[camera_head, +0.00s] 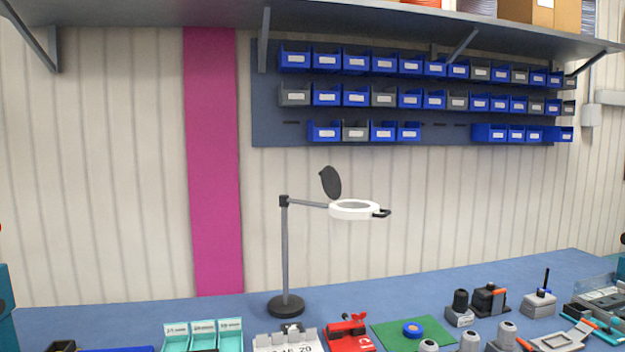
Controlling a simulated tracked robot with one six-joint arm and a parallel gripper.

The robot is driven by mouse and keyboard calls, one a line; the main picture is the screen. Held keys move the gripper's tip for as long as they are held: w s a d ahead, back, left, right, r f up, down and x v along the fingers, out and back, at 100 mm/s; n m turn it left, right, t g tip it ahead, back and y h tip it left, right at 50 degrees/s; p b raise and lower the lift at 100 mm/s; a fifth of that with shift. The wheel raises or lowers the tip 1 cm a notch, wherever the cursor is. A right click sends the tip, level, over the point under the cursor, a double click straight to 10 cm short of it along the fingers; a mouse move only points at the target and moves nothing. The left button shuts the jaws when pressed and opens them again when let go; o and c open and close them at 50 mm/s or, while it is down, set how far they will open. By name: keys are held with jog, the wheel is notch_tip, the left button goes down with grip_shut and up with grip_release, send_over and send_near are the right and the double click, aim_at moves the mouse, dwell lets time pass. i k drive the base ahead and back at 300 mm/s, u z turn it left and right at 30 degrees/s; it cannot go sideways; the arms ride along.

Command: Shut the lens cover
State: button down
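A magnifier lamp (285,250) stands on the blue bench on a round black base. Its arm holds a white ring-shaped lens head (355,209) with a dark handle at its right. The round black lens cover (330,183) stands raised, steeply tilted, at the left edge of the head. The cover is open and the lens is exposed. My gripper is not in this view.
The blue bench (150,315) carries teal trays (203,335), a red tool (350,333), a green mat (414,334) and several small devices at the right. Blue and grey bins hang on the wall panel behind, under a shelf (380,22). The space around the lamp head is clear.

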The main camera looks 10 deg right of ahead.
aim_at(331, 181)
jog(key=u, duration=3.7)
jog(key=k, duration=1.35)
jog(key=z, duration=0.05)
